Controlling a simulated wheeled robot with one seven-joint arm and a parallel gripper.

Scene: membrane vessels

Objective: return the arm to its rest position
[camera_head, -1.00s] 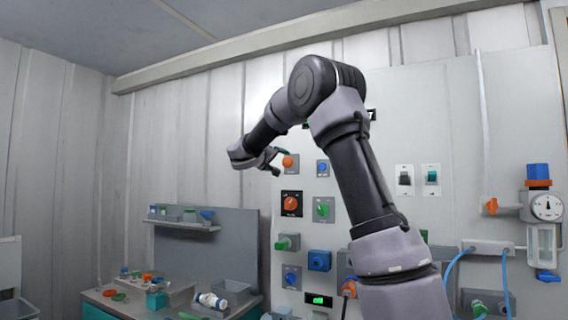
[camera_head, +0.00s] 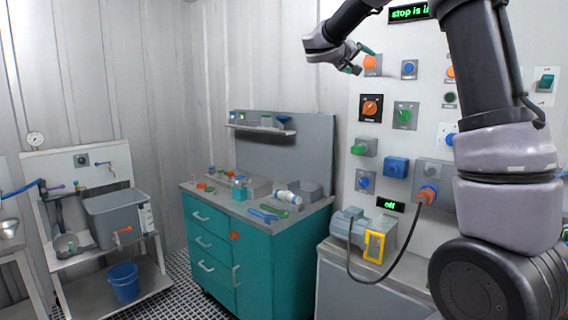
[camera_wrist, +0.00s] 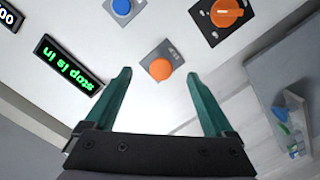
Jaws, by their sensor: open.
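My gripper (camera_head: 361,59) is at the top of the head view, raised in front of the wall panel, beside an orange push button (camera_head: 372,65). In the wrist view, my gripper (camera_wrist: 158,95) has its two green fingers spread wide with nothing between them. The orange button (camera_wrist: 161,69) shows beyond the gap between the fingers, and I cannot tell how far off it is. My arm crosses the right side of the head view. A lit display (camera_wrist: 70,65) reads "stop is in", with the rest cut off in the head view.
The panel carries a blue button (camera_head: 409,69), an orange rotary switch (camera_head: 371,107) and a green one (camera_head: 406,115). A teal drawer cabinet (camera_head: 225,255) with tools stands at centre. A grey motor-like unit (camera_head: 349,226) sits on a bench below the panel. A sink stand is left.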

